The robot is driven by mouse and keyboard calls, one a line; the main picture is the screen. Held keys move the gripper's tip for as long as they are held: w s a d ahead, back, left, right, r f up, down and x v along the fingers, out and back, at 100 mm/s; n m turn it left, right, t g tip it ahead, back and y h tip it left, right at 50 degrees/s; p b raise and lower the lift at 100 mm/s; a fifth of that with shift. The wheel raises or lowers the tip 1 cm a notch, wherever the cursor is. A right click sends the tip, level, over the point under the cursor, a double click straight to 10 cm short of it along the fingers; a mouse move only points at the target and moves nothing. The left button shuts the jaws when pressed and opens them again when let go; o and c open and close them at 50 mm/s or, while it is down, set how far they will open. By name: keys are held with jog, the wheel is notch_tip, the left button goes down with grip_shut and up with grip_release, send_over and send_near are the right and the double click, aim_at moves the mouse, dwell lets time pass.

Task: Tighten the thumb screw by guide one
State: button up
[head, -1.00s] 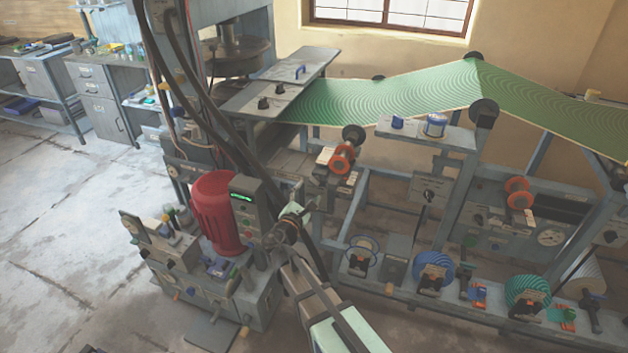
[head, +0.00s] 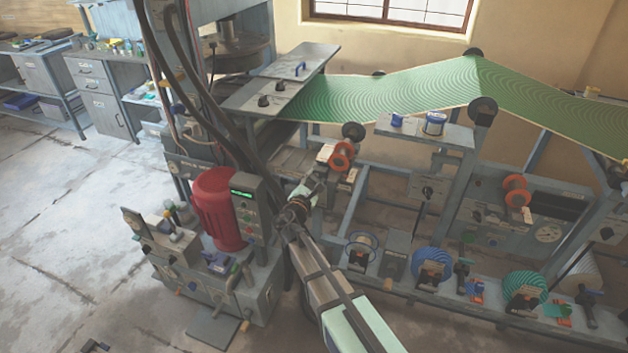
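My arm comes up from the bottom of the head view. My gripper (head: 313,187) is at its end, beside the right side of the control box (head: 243,205) and just below and left of an orange-red flanged roller (head: 341,156). The gripper's fingers are small and partly blend with the machine behind, so I cannot tell whether they are open or shut. White labels show near the roller, but their writing is too small to read. I cannot make out which part is guide one or its thumb screw. A second orange-red roller (head: 516,191) sits farther right.
A red motor (head: 218,208) stands left of my gripper. Dark hoses (head: 205,110) hang close to the arm. A green patterned web (head: 400,90) runs above, right of the press. Blue and teal reels (head: 432,262) line the lower rail. Open floor lies at left.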

jog(key=shift+f+b, duration=0.15)
jog(key=shift+b, duration=0.6)
jog(key=m+b, duration=0.1)
jog(key=b, duration=0.2)
jog(key=m+b, duration=0.1)
jog(key=b, duration=0.1)
jog(key=shift+f+m+b, duration=0.3)
jog(key=shift+m+b, duration=0.1)
jog(key=m+b, duration=0.4)
jog(key=b, duration=0.4)
jog(key=shift+b, duration=0.35)
jog(key=m+b, duration=0.4)
jog(key=b, duration=0.4)
jog(key=shift+m, duration=0.4)
jog(key=m+b, duration=0.4)
jog(key=b, duration=0.3)
jog(key=shift+w+r+m, duration=0.1)
jog(key=shift+m, duration=0.2)
jog(key=m+b, duration=0.6)
jog(key=b, duration=0.3)
jog(key=shift+r, duration=0.1)
jog(key=m+b, duration=0.3)
jog(key=shift+m+b, duration=0.3)
jog(key=shift+b, duration=0.1)
jog(key=shift+r+m+b, duration=0.25)
jog(key=shift+m+b, duration=1.05)
jog(key=shift+m, duration=0.1)
